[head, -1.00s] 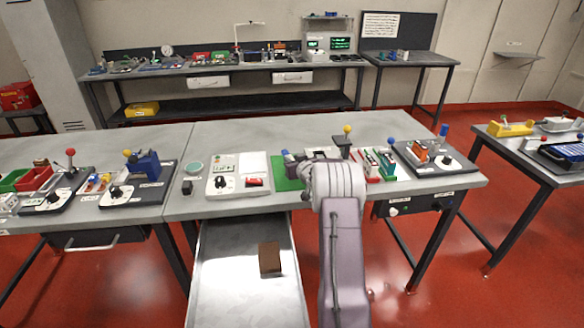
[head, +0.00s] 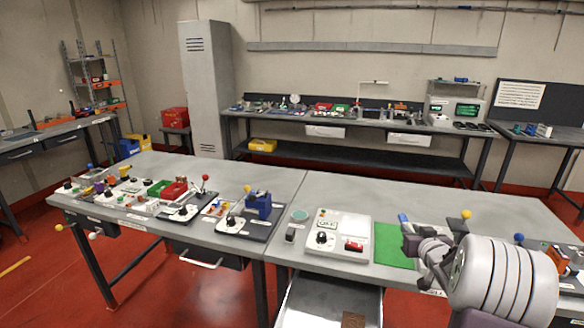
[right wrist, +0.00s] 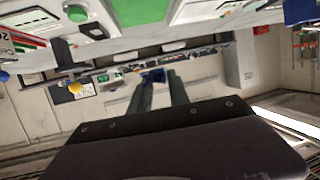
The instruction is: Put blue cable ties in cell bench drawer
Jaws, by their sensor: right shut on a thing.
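My right gripper (head: 408,230) is over the green mat (head: 393,247) on the near bench. It also shows in the right wrist view (right wrist: 156,82), its two dark fingers close together on a small blue thing (right wrist: 152,76), which I take to be the blue cable ties. In the head view a bit of blue (head: 402,217) shows at the fingertips; the rest is hidden. A metal drawer (head: 315,300) stands pulled out below the bench front, with a brown block (head: 353,320) in it. The left gripper is not in view.
A white control panel (head: 340,235) and a teal round dish (head: 299,215) stand left of the mat. A shut drawer (head: 205,258) is under the left bench.

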